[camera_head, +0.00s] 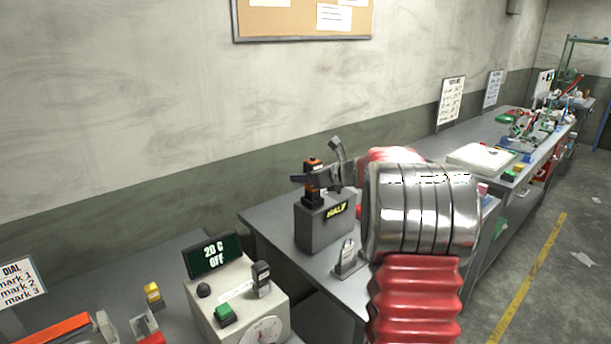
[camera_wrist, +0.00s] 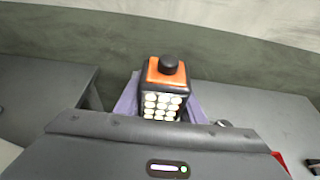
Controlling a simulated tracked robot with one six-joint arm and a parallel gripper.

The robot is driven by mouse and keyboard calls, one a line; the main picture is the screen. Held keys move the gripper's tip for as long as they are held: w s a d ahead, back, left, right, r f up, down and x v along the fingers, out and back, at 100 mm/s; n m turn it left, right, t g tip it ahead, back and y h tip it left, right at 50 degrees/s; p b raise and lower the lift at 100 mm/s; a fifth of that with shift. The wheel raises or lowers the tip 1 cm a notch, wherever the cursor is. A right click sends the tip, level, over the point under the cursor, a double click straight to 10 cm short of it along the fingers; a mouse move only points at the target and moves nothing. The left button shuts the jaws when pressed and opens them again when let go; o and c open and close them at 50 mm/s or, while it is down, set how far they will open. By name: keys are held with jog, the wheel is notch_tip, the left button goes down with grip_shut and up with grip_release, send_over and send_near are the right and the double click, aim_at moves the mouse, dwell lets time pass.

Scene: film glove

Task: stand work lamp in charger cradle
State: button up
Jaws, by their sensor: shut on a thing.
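The work lamp (camera_head: 313,164) is orange and black. It is upright, and its lower end meets the top of the grey charger cradle (camera_head: 318,233), whose display reads HALF. I cannot tell how deep it sits in the cradle. My gripper (camera_head: 314,180) comes in from the right and is shut on the lamp's body. In the wrist view the lamp (camera_wrist: 163,76) shows its black knob, orange top and rows of pale lights between the fingers. The lamp's base and the cradle are hidden there.
A small metal padlock-shaped object (camera_head: 347,256) stands on the grey bench right of the cradle. A beige control box (camera_head: 238,296) with a screen reading 20 C OFF stands at the front left. The wall is behind. A cluttered bench runs off to the right.

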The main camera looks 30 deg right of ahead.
jog(key=shift+f, duration=0.65)
jog(key=o, duration=1.2)
jog(key=shift+o, duration=0.2)
jog(key=v, duration=1.3)
jog(key=shift+s, duration=0.35)
jog(key=shift+d, duration=0.1)
